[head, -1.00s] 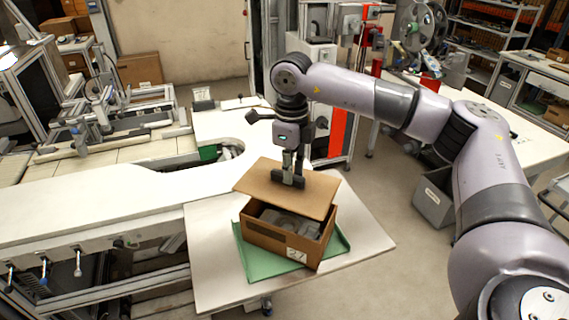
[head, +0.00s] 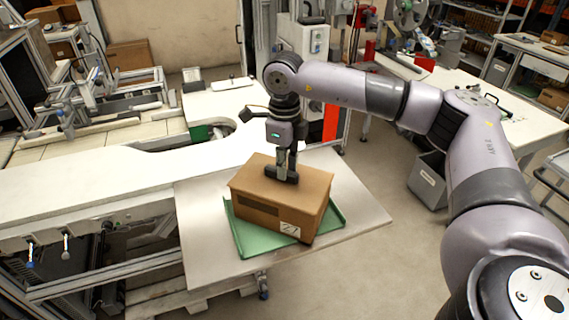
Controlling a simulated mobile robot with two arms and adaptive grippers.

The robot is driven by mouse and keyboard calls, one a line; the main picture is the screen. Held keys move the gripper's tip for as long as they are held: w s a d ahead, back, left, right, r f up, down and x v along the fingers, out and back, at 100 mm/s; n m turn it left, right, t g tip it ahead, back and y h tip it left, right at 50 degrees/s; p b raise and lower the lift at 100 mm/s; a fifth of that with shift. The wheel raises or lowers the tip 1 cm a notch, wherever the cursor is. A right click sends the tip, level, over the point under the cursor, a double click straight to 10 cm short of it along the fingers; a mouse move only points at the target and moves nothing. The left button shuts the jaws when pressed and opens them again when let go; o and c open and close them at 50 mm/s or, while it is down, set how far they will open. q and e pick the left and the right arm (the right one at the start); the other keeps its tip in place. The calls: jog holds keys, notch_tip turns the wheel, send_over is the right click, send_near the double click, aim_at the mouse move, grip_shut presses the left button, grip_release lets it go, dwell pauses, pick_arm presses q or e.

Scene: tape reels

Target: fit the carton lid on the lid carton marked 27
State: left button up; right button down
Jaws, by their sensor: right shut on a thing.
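The carton marked 27 (head: 262,215) is a brown box on a green tray, with a white label at its front right corner. The carton lid (head: 250,176) lies flat over the carton's top and covers its opening. I see no clear gap between lid and carton along the front. My right gripper (head: 282,176) points down at the middle of the lid and is shut on it, at a dark part on top. The carton's contents are hidden. My left gripper is not in view.
The green tray (head: 243,240) sits on a white table (head: 205,255) with free room around it. A white curved bench (head: 90,195) adjoins on the left. A grey bin (head: 428,180) stands on the floor at right.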

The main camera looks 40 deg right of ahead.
jog(key=c, duration=1.4)
grip_release()
jog(key=shift+c, duration=0.2)
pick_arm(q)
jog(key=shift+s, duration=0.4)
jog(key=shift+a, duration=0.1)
pick_arm(e)
jog(key=shift+r, duration=0.15)
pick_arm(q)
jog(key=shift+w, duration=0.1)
pick_arm(e)
notch_tip(320, 180, up, 12)
